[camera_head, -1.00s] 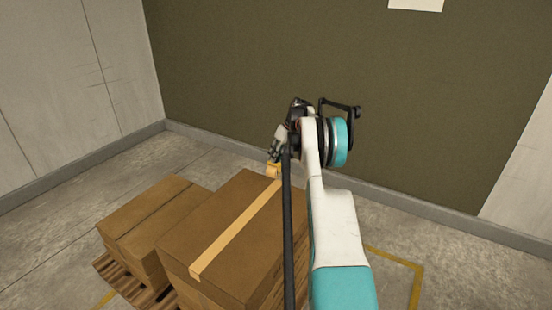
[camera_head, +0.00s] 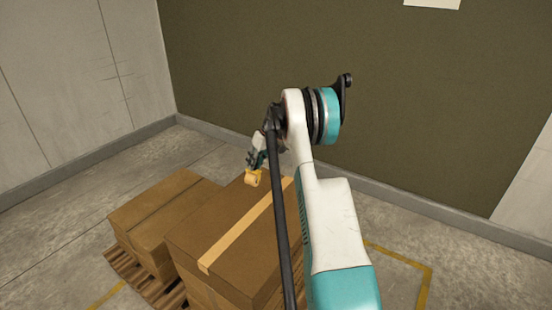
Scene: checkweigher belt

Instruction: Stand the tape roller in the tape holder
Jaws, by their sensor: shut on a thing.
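My gripper (camera_head: 253,168) points down beyond the far left part of the large carton. It is shut on a small yellow-orange thing (camera_head: 254,178), which looks like the tape roller. The thing shows just past the carton's back edge in the picture; I cannot tell its height above the carton. My arm covers part of the gripper's surroundings. I see no tape holder in this view.
A large taped carton (camera_head: 215,231) and a smaller carton (camera_head: 160,210) stand on a wooden pallet (camera_head: 121,264). A green-brown wall (camera_head: 420,110) stands behind. Yellow lines (camera_head: 421,290) mark the floor. Bare floor (camera_head: 80,205) shows at left.

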